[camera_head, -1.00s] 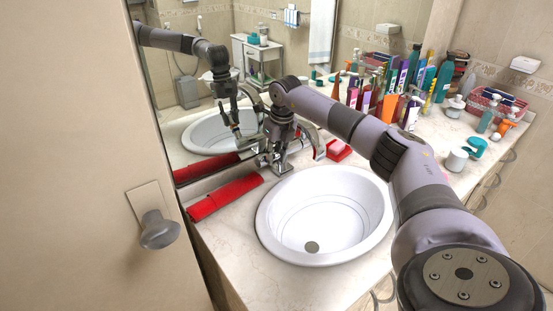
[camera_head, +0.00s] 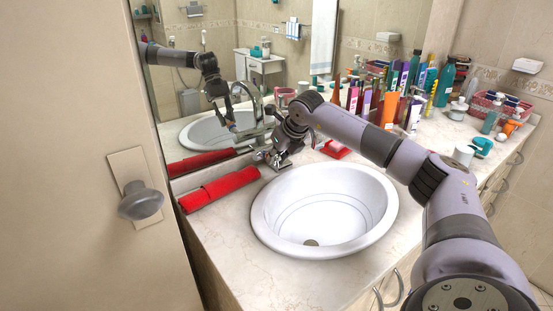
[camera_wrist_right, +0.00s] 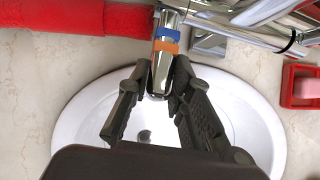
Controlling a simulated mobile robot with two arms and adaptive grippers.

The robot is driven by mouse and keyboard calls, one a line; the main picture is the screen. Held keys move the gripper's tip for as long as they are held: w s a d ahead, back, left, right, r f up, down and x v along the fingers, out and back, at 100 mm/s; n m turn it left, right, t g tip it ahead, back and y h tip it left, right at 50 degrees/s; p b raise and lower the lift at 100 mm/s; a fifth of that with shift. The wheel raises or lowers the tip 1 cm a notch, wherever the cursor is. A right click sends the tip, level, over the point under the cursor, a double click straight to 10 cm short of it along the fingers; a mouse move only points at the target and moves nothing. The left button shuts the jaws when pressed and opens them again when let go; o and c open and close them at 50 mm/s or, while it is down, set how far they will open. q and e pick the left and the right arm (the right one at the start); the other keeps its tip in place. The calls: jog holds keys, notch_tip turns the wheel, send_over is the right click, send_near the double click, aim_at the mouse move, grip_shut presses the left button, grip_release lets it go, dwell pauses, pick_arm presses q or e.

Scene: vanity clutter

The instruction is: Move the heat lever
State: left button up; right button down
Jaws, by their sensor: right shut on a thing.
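The heat lever is a chrome piece with a blue band and an orange band (camera_wrist_right: 166,39) at the top middle of the right wrist view. My right gripper (camera_wrist_right: 162,72) has its two dark fingers on either side of the lever's lower end, shut on it. In the head view my right gripper (camera_head: 276,153) is at the tap behind the white sink (camera_head: 262,222), and the wrist hides much of the tap. The sink also shows below the fingers in the right wrist view (camera_wrist_right: 262,140). My left gripper is not in view.
A red rolled towel (camera_head: 222,189) lies left of the sink. A red soap dish (camera_head: 336,150) is behind the sink. Several bottles and tubes (camera_head: 390,108) crowd the back right. A mirror (camera_head: 215,95) stands behind, and a door with a knob (camera_head: 141,203) is at left.

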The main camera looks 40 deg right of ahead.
jog(key=c, duration=1.4)
grip_release()
jog(key=shift+c, duration=0.2)
jog(key=shift+r, duration=0.1)
jog(key=v, duration=1.2)
